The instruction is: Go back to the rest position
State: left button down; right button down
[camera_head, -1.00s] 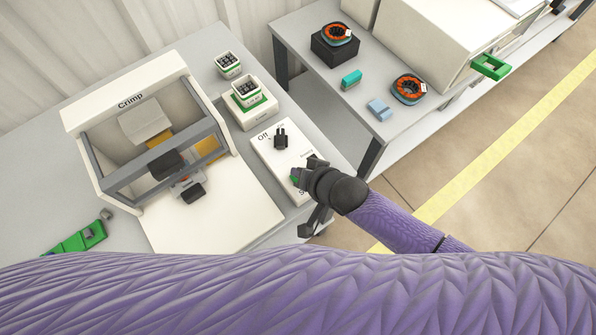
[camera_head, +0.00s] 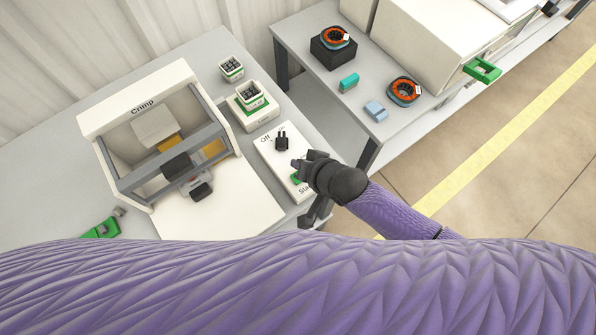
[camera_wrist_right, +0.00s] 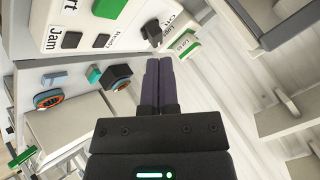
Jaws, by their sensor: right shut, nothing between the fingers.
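My right gripper (camera_head: 300,163) is over the white control panel (camera_head: 268,150) beside the crimp machine in the head view. In the right wrist view its two dark fingers (camera_wrist_right: 159,80) lie together, shut and empty. The panel has a black switch (camera_head: 282,143) near its "Off" label and a green button (camera_head: 296,180) partly hidden by the gripper. In the wrist view the panel (camera_wrist_right: 85,42) shows at the upper left with its labels. My left gripper is not in view.
The crimp machine (camera_head: 112,128) stands left on the grey table. Small white-and-green boxes (camera_head: 252,112) sit behind the panel. A second table (camera_head: 310,22) holds orange-and-black coils (camera_head: 404,91), a teal block (camera_head: 349,82) and a light blue block (camera_head: 376,111). Floor is clear at right.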

jog(key=shift+s+a+r, duration=0.15)
jog(key=shift+s, duration=0.1)
jog(key=s+d+r+n+g+h, duration=0.1)
jog(key=s+d+r+g+h, duration=0.15)
jog(key=s+d+r, duration=0.35)
jog(key=s+d+r+n+g+h, duration=0.1)
jog(key=s+d+r+h, duration=0.25)
jog(key=s+d, duration=0.4)
jog(key=s+d+f+g+b, duration=0.1)
jog(key=s+f, duration=0.1)
jog(key=f, duration=0.9)
jog(key=s+d+f+g+b, duration=0.1)
jog(key=s+f+b, duration=0.1)
jog(key=f, duration=1)
jog(key=s+d+f+n+b, duration=0.1)
jog(key=s+d+f, duration=0.1)
jog(key=s+f, duration=0.7)
jog(key=s, duration=0.3)
jog(key=shift+d+f+g, duration=0.15)
jog(key=shift+f+g, duration=0.2)
jog(key=shift+f, duration=0.05)
jog(key=shift+s, duration=0.1)
dwell(2.4)
